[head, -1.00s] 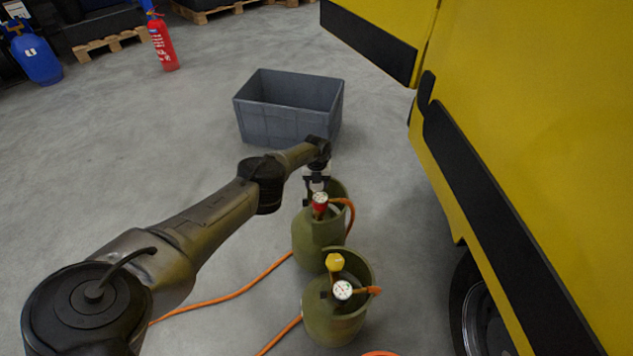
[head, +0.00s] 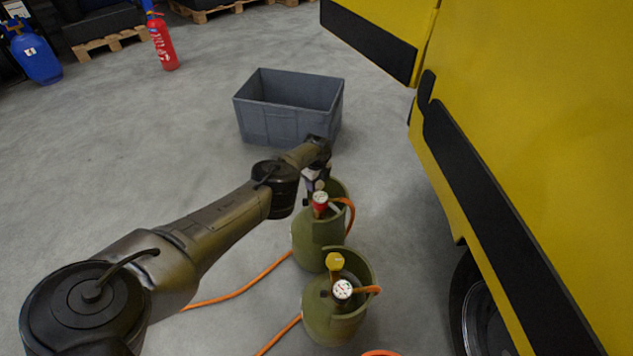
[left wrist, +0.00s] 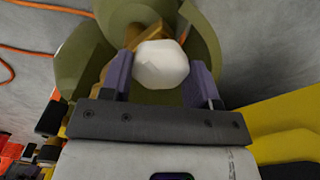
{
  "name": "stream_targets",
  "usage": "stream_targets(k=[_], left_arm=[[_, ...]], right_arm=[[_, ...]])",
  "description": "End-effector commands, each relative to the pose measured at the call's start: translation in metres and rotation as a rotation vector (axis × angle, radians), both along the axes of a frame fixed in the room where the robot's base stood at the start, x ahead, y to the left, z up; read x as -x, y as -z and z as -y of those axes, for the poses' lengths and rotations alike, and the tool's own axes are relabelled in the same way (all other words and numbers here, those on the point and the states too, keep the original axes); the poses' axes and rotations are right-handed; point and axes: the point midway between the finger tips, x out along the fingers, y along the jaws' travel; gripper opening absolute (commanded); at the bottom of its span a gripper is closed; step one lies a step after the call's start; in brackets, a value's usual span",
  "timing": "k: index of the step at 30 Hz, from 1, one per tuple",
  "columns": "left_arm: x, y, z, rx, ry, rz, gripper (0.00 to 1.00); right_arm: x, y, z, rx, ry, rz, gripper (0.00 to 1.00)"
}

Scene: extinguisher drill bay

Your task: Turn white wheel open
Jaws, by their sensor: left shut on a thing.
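The white wheel (left wrist: 160,64) is a rounded, faceted knob on top of an olive-green gas bottle, seen in the left wrist view. My left gripper (left wrist: 159,72) is shut on it, with one purple finger at each side. In the head view my left gripper (head: 316,178) is at the top of the far green bottle (head: 315,240), where the wheel is mostly hidden. A gauge with red on it (head: 320,199) sits on this bottle. My right gripper is not in view.
A nearer green bottle (head: 333,322) has a yellow wheel (head: 334,261) and a white gauge (head: 342,289). Orange hoses (head: 240,292) lie on the floor. A grey crate (head: 270,122) stands behind. A yellow vehicle (head: 530,130) fills the right.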

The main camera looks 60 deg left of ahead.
Motion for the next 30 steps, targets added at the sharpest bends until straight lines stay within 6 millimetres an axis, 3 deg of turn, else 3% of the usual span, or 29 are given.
stream_targets(k=[22, 23, 26, 30], left_arm=[[0.0, -0.0003, -0.0001, 0.0, -0.08, 0.0, 0.32], [0.0, -0.0003, -0.0001, 0.0, -0.08, 0.0, 0.56], [0.0, -0.0003, -0.0002, 0.0, -0.079, 0.0, 0.66], [0.0001, -0.0002, -0.0002, 0.0, -0.079, 0.0, 0.66]], right_arm=[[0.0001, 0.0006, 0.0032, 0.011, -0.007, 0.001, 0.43], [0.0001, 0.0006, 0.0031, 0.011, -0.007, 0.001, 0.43], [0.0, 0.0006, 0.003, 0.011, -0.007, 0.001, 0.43], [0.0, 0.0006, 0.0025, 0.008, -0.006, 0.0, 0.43]])
